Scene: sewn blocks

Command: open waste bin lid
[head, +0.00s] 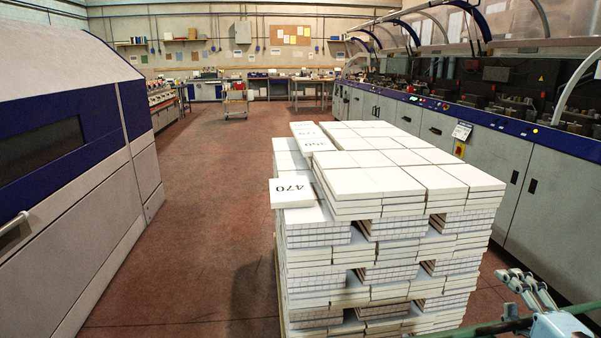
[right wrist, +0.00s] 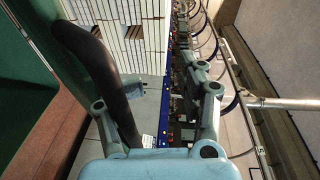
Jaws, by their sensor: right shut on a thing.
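The waste bin shows only in part. In the head view a narrow green edge (head: 482,328) of it crosses the bottom right, by my right gripper. In the right wrist view a green panel (right wrist: 22,60) fills the upper left, and a dark curved handle bar (right wrist: 92,62) runs in front of it down to the left finger. My right gripper (head: 522,281) is at the bottom right of the head view and is shut on the dark bar. The exact contact is hard to see. Most of the bin is out of view. My left gripper is not in view.
A pallet stack of white book blocks (head: 395,180) stands in the middle, just beyond my right gripper. A long grey and blue machine (head: 520,150) runs along the right. Another machine (head: 80,190) stands at the left. The brown floor (head: 205,190) between is clear.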

